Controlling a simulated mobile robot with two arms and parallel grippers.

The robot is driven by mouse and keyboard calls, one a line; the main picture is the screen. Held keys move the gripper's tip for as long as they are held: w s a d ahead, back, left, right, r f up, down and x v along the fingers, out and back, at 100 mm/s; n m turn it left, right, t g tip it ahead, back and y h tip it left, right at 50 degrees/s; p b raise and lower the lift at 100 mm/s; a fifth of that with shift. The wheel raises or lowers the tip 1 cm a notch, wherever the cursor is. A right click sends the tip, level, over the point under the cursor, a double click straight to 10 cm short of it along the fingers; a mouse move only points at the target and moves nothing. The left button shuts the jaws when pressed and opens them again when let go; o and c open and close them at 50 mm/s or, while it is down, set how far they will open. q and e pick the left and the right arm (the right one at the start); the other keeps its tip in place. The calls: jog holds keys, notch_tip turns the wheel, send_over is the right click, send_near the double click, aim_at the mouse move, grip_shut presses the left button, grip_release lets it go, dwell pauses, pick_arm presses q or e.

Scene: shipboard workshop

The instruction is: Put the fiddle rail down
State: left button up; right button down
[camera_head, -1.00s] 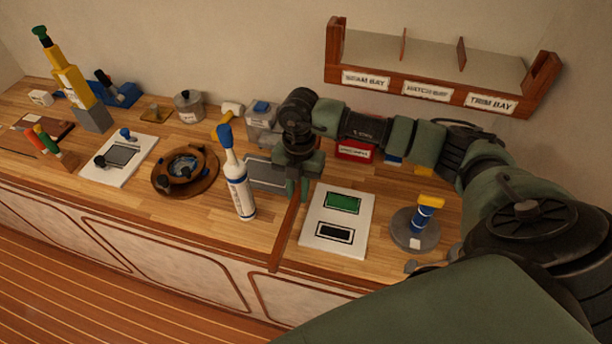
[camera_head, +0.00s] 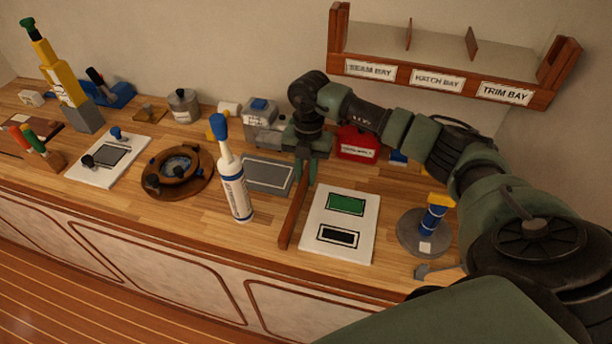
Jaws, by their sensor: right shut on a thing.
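The fiddle rail (camera_head: 293,217) is a narrow reddish-brown wooden strip. It runs front to back across the bench, left of the white board, with its near end close to the bench's front edge. My right gripper (camera_head: 306,178) points down at its far end and is shut on it. The fingers hide part of that end. I cannot tell whether the rail's underside touches the bench top. My left gripper is not in view.
A white cartridge (camera_head: 236,188) with a blue nozzle stands upright left of the rail. A grey plate (camera_head: 266,174) lies behind it. The white board (camera_head: 359,211) with green and black rectangles lies right. A labelled wall shelf (camera_head: 437,80) hangs behind my arm.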

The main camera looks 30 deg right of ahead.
aim_at(307, 172)
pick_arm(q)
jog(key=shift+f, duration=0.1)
pick_arm(e)
jog(key=shift+f, duration=0.1)
jog(key=c, duration=1.6)
grip_release()
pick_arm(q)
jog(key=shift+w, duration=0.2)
pick_arm(e)
jog(key=shift+r, duration=0.5)
pick_arm(q)
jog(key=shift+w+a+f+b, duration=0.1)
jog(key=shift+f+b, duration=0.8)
jog(key=shift+b, duration=0.1)
pick_arm(e)
jog(key=r, duration=0.6)
jog(key=shift+w+d+r, duration=0.3)
jog(key=shift+r, duration=0.1)
